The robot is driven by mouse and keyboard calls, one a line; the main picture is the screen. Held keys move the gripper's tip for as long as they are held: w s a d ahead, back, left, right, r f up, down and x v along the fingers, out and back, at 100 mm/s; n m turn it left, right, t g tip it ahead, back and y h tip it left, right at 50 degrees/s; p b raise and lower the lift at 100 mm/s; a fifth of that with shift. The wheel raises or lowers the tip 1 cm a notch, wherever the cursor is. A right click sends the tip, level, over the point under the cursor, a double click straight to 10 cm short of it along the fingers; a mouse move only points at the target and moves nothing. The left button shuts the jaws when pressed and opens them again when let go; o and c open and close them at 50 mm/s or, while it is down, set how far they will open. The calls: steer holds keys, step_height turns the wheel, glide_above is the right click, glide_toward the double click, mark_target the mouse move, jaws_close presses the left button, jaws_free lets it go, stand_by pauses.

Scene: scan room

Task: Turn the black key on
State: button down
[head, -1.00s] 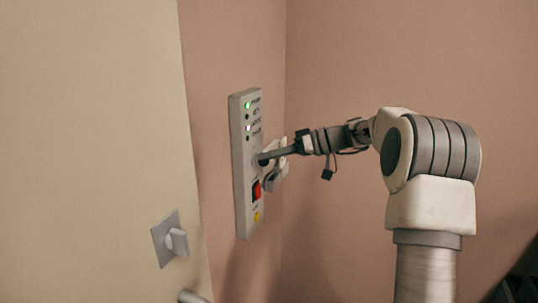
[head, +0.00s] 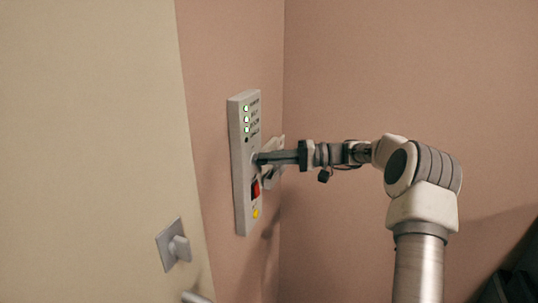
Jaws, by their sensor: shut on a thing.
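A grey control panel (head: 240,190) is mounted on the pink wall, left of centre. My gripper (head: 262,158) reaches in from the right and its fingertips are at the middle of the panel. It is shut on the black key, which is mostly hidden by the fingers; only a dark bit shows at the panel face. Above the key is a column of small lights (head: 246,119). The upper three are lit and the lowest is dark. Below the key are a red switch (head: 255,189) and a yellow button (head: 256,213).
A beige door (head: 90,150) fills the left side, with a grey latch plate and knob (head: 174,245) on it. Pink walls (head: 400,70) meet in a corner just right of the panel.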

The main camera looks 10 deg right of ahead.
steer(key=shift+f+m+y, duration=0.1)
steer(key=shift+m+y, duration=0.3)
steer(key=shift+m, duration=0.5)
steer(key=c, duration=1)
jaws_free()
steer(key=shift+o, duration=0.2)
steer(key=shift+d, duration=0.1)
steer(key=b+v, duration=0.1)
steer(key=v, duration=1.6)
steer(key=shift+d, duration=0.15)
steer(key=shift+f, duration=0.15)
